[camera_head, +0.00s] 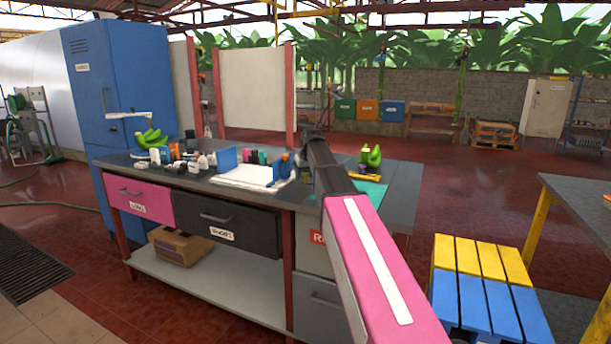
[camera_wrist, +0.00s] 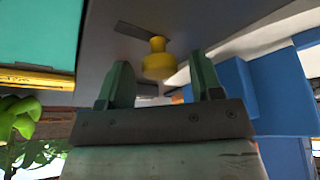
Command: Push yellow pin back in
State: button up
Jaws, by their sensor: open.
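The yellow pin (camera_wrist: 157,66) shows in the wrist view, with a narrow neck, a wider collar and a rounded end. It is by a dark slot in a grey surface (camera_wrist: 105,45); I cannot tell how far it sticks out. My gripper (camera_wrist: 160,60) is open, with one green finger on each side of the pin in the picture. Gaps show between the pin and both fingers, and I see no contact. In the head view my arm reaches over the workbench and hides its own end; I cannot make out the pin there.
In the wrist view a blue block (camera_wrist: 237,85) stands close to the right finger. A blue and yellow slatted stool (camera_head: 480,260) is at the right.

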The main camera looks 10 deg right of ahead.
grip_shut()
jog(key=shift+s+d, duration=0.5)
jog(key=shift+d, duration=0.25)
jog(key=shift+s+d, duration=0.45)
jog(key=shift+d, duration=0.25)
grip_release()
jog(key=v, duration=1)
jog(key=shift+s+r, duration=0.2)
jog(key=shift+r, duration=0.2)
jog(key=shift+s+d, duration=0.1)
